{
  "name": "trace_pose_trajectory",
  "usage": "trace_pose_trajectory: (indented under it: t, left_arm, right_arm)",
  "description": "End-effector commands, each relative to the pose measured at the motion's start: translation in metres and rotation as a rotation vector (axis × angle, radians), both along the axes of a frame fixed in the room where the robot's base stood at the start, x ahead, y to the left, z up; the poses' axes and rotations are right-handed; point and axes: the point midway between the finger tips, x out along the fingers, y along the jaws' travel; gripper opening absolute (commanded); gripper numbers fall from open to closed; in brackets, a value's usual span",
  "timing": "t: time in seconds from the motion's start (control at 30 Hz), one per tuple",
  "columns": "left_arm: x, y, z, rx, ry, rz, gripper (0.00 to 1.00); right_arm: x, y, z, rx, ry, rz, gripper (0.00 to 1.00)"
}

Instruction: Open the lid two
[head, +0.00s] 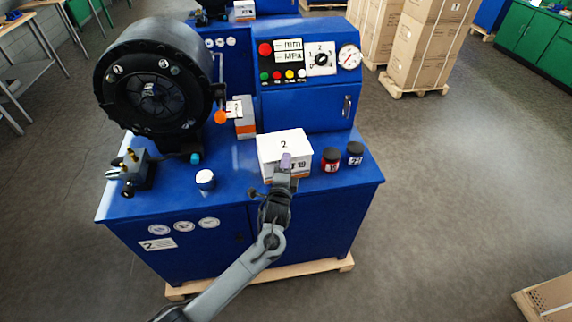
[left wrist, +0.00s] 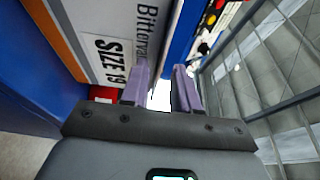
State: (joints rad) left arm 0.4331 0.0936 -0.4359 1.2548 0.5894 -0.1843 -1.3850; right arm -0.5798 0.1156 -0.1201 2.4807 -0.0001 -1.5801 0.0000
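A white box with a closed lid (head: 284,143) marked "2" stands on the front middle of the blue workbench in the head view. Its lower side carries a label and an orange stripe. My left gripper (head: 286,162) is at the front edge of this lid, its purple fingers pointing toward the box. In the left wrist view, the box side (left wrist: 106,55) reading "SIZE 19" is close on the left. My left gripper (left wrist: 161,92) shows its fingers apart, with something white in the gap. I cannot tell whether the fingers touch the lid. My right gripper is not in view.
A red-labelled jar (head: 331,160) and a dark jar (head: 355,154) stand right of the box. A white-topped jar (head: 205,179) stands to its left. The large black crimper head (head: 152,80) is at the left, and the control panel (head: 308,60) is behind.

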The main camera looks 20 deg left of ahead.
Motion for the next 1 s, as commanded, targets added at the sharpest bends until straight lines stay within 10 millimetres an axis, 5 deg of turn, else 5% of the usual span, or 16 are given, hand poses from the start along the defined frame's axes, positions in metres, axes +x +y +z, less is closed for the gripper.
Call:
trace_pose_trajectory:
  t: [0.27,0.47,1.0]
  left_arm:
    - [0.0009,0.0,0.0004,-0.001,-0.001,0.0,0.3]
    - [0.0008,0.0,0.0003,-0.001,0.0,0.0,0.0]
    - [0.0007,0.0001,0.0002,0.0,0.0,0.0,0.0]
  right_arm:
    - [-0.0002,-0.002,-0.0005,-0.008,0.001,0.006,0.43]
    - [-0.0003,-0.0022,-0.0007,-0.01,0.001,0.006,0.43]
    - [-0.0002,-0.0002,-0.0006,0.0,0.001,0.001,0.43]
